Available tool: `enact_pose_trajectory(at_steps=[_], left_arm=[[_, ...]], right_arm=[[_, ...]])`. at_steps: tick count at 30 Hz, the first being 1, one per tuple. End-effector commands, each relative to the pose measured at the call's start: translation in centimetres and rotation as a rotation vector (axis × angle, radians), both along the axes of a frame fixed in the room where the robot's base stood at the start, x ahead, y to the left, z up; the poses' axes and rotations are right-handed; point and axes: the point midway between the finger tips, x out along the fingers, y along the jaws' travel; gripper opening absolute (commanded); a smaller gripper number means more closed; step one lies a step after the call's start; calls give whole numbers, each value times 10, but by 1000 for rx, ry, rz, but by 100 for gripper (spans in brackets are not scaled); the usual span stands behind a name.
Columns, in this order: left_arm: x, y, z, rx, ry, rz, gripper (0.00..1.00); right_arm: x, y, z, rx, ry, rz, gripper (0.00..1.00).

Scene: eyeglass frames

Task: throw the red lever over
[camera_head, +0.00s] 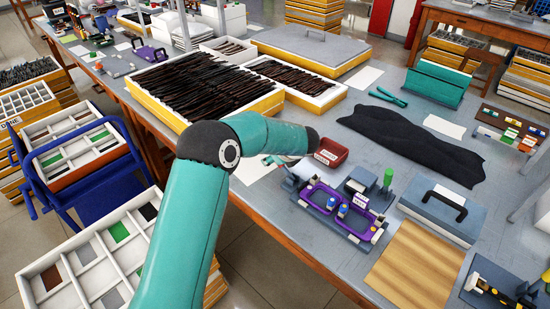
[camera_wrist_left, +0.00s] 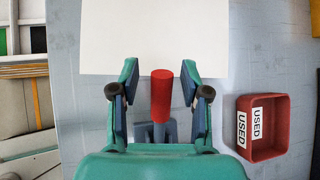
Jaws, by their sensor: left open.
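The red lever (camera_wrist_left: 161,95) has a round red grip and a blue-grey base (camera_wrist_left: 153,131); it shows in the left wrist view. My left gripper (camera_wrist_left: 160,76) is open, with one finger on each side of the lever. Gaps show between the grip and both fingers. In the head view my teal left arm reaches over the table. Its wrist covers most of the gripper, and I cannot make out the lever there. My right gripper is not in view.
A red bin (camera_head: 330,152) marked USED stands just right of my gripper; it also shows in the left wrist view (camera_wrist_left: 264,153). White paper (camera_wrist_left: 153,35) lies beyond the lever.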

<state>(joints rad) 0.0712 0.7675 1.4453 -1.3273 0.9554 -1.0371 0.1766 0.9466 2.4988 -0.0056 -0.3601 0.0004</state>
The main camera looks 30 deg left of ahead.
Motion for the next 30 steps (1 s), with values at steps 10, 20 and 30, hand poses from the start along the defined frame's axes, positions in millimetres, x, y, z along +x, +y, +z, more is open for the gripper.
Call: enact_pose_trajectory(at_steps=[10, 20, 30], left_arm=[[-7, -18, 23, 0, -4, -3, 46], [-27, -57, 71, 0, -2, -3, 46], [-35, -72, 89, 0, 1, 1, 46]], right_arm=[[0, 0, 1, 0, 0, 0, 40], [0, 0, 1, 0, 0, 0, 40], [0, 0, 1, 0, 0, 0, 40]])
